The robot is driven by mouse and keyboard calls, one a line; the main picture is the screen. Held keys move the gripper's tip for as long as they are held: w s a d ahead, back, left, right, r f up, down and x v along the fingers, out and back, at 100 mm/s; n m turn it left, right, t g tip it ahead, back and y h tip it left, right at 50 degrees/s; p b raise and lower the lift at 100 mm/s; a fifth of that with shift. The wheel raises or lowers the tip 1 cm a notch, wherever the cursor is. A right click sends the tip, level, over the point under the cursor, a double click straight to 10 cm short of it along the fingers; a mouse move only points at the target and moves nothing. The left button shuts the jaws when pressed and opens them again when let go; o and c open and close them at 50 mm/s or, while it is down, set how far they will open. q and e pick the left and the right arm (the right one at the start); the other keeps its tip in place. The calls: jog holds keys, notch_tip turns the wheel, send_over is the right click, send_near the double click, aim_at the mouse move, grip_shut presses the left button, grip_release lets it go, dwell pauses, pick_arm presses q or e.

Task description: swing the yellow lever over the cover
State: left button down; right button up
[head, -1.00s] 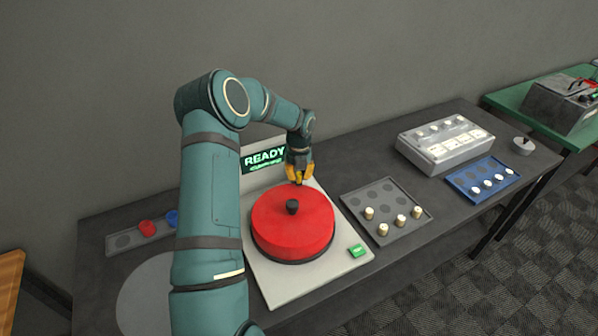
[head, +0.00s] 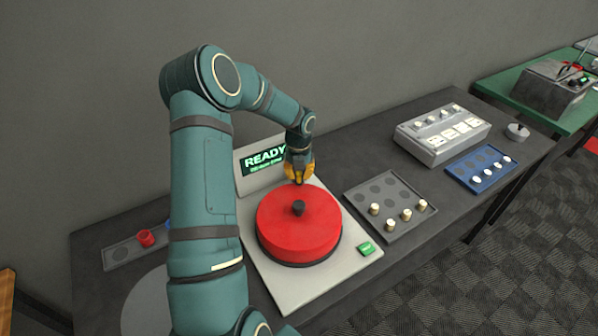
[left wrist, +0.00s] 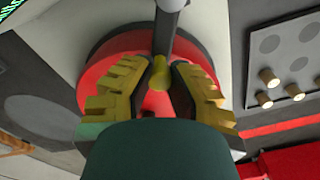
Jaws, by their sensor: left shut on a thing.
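The round red cover (head: 298,228) with a black knob (head: 298,208) on top lies on the pale dyno plate (head: 290,292). My left gripper (head: 299,174) points down at the cover's back edge. In the left wrist view its two yellow-padded fingers (left wrist: 158,82) are on either side of the yellow end of the lever (left wrist: 158,74), shut on it. A grey bar runs from there to the top of that view. In the head view the gripper hides the lever. The red cover (left wrist: 104,66) shows behind the fingers. My right gripper is not in view.
A READY screen (head: 264,159) stands behind the plate. A green button (head: 366,249) is at its front right corner. A grey tray (head: 365,205) with several pale pegs, a blue tray (head: 465,180) and a grey box (head: 425,147) stand to the right.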

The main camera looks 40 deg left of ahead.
pick_arm(q)
jog(key=shift+s+f, duration=0.1)
jog(key=c, duration=0.8)
grip_release()
jog(key=shift+c, duration=0.2)
jog(key=shift+r, duration=0.45)
notch_tip(320, 180, up, 11)
